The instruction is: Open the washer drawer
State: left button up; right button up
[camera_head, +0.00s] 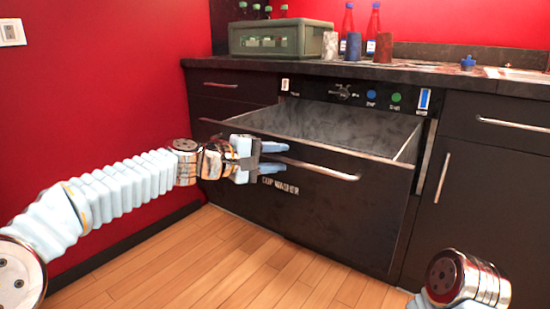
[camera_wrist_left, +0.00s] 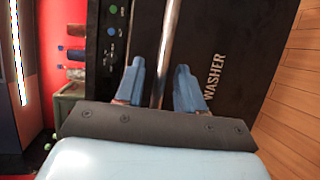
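The black washer drawer (camera_head: 330,205) stands pulled out from the counter front, and its grey, empty-looking inside shows from above. Its long metal handle (camera_head: 325,170) runs across the upper front and also shows in the left wrist view (camera_wrist_left: 170,40). My left gripper (camera_head: 275,158) is at the left part of the handle. In the left wrist view its two blue fingers (camera_wrist_left: 161,82) are apart, one on each side of the bar, with gaps visible. My right gripper is out of view; only a part of my right arm shows at the lower right.
A control panel (camera_head: 360,95) with blue and green buttons sits above the drawer. A closed cabinet (camera_head: 490,190) stands at the right. The wooden floor (camera_head: 230,260) in front is clear.

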pick_arm(q)
jog(key=shift+a, duration=0.1)
jog(key=v, duration=1.3)
jog(key=shift+s+a+r+b, duration=0.15)
jog(key=shift+s+a+b, duration=0.05)
jog(key=shift+s+b, duration=0.1)
